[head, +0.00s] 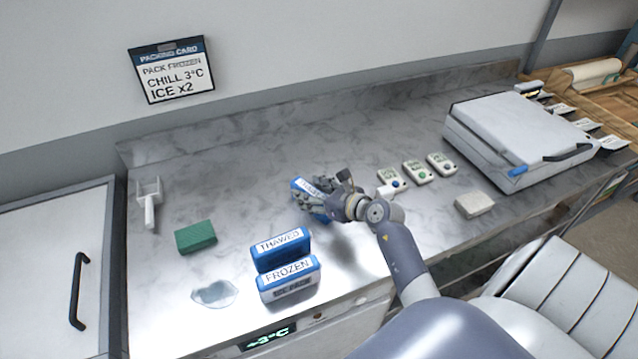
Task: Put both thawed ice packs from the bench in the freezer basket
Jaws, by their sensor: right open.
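A blue ice pack labelled THAWED (282,246) stands on the bench (230,190), right behind a blue and white pack labelled FROZEN (288,277). Another blue pack with a white label (299,187) is at my right gripper (308,194). The gripper's fingers are open and overlap this pack, hiding much of it. I cannot tell whether they touch it. My left gripper is not in view. The freezer basket cannot be made out in this view.
A green sponge (196,237), a white scoop (149,203) and a puddle (214,293) are on the left of the bench. Several small labelled devices (417,171) and a white lidded box (520,140) are on the right. A closed white door with a black handle (78,290) is at far left.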

